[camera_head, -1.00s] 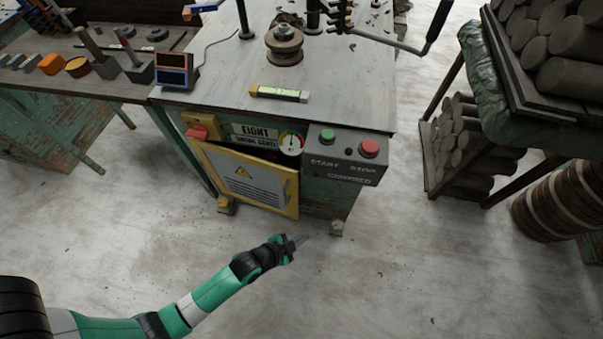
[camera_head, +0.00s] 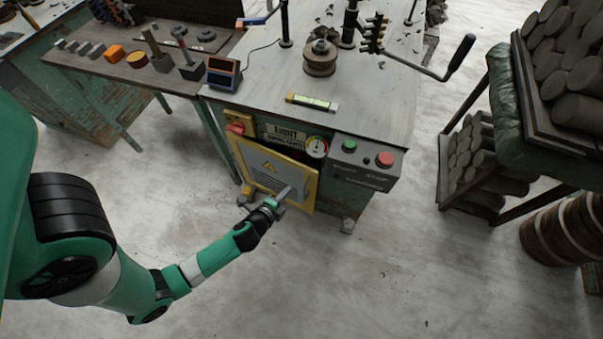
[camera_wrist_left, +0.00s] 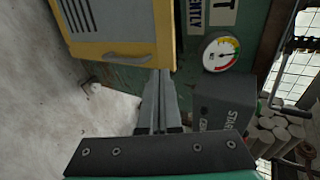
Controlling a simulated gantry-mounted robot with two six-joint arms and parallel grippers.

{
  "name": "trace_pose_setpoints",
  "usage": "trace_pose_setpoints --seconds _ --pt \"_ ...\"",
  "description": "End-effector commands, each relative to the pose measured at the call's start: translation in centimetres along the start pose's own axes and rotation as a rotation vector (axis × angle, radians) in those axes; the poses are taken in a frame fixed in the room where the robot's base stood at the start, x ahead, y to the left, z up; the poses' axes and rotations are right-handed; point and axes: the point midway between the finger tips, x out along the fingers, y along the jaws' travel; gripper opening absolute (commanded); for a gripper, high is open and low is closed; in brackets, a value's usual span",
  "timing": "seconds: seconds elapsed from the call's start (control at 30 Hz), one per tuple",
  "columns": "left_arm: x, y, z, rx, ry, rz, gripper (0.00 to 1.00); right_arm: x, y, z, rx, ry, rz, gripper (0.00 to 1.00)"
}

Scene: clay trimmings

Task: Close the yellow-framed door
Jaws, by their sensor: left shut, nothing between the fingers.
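The yellow-framed door (camera_head: 305,192) is on the front of the green bench cabinet, with a grey panel and a warning triangle. My left gripper (camera_head: 289,191) is shut and empty in front of the door's lower right part. Its fingertips (camera_wrist_left: 163,72) are at the door's free edge in the wrist view; contact is not clear. My right gripper is not in view.
A control box (camera_head: 365,165) with green and red buttons juts out right of the door. A gauge (camera_head: 316,147) and a red switch (camera_head: 236,128) are above it. A rack of clay logs (camera_head: 475,150) stands at the right. The floor in front is open.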

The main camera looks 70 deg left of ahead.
Motion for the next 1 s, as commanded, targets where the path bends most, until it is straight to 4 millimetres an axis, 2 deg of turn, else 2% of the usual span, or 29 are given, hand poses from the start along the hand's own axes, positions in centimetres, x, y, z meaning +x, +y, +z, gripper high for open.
trace_pose_setpoints --seconds 0.03,0.3,0.5,0.67,1.0 --pt "1.3 0.1 0.0 -0.003 -0.002 -0.003 0.00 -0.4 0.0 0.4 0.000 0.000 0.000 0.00" --pt "7.3 0.3 0.0 -0.002 -0.001 -0.002 0.00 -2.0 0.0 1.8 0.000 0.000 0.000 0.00" --pt "10.0 -1.4 0.0 -0.002 0.000 -0.002 0.00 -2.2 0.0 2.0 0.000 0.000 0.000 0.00" --pt "10.9 -1.9 0.0 -0.001 0.000 -0.001 0.00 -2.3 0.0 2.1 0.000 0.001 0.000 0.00" --pt "11.0 -2.0 0.0 -0.001 -0.001 0.000 0.00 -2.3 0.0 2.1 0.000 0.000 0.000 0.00"
